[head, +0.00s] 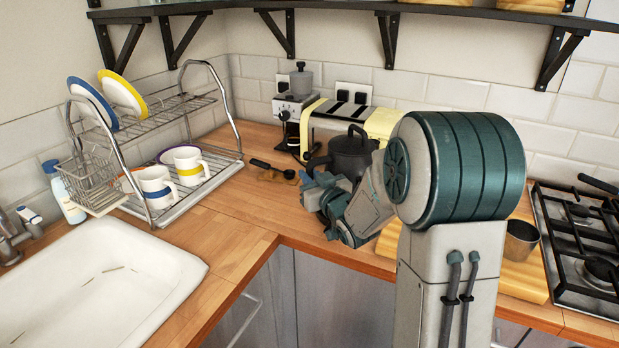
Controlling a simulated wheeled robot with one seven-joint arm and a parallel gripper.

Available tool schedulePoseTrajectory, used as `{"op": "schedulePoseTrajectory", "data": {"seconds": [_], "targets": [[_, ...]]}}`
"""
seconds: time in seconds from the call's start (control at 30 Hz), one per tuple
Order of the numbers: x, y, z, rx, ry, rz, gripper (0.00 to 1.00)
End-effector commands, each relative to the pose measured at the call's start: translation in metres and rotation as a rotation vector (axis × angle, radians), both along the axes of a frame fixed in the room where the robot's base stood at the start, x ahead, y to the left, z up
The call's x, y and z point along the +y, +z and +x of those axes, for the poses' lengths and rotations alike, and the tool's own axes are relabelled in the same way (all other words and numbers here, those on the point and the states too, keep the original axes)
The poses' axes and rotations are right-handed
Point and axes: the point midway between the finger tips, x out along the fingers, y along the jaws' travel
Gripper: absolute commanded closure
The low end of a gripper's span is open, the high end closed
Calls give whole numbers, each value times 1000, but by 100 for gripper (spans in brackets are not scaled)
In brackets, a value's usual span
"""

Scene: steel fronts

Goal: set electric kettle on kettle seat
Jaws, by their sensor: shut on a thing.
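The electric kettle (352,155) is a dark, rounded pot with a lidded top. It stands upright in front of the toaster in the head view, partly hidden by my arm. My gripper (318,192) is at the near left side of the kettle and is shut on it; the exact grip and the kettle's handle are hard to make out. The kettle's underside is hidden behind my gripper and wrist, so I cannot tell whether it touches the counter. I cannot make out the kettle seat.
A cream toaster (380,124) and a coffee maker (293,112) stand behind. A dish rack (205,170) with mugs and plates is left, above the sink (100,285). A dark scoop (272,168) lies on the counter. A wooden board (520,275), metal pot (521,240) and gas hob (580,235) are right.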

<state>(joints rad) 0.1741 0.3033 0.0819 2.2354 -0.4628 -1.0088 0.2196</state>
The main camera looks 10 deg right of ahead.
Motion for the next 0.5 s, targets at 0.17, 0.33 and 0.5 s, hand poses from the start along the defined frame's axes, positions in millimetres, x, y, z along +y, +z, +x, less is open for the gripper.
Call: {"op": "schedulePoseTrajectory", "data": {"seconds": [0.17, 0.33, 0.5], "targets": [[0, 1, 0, -3, 0, -1, 100], [0, 0, 0, -1, 0, -1, 60], [0, 0, 0, 1, 0, 0, 60]]}}
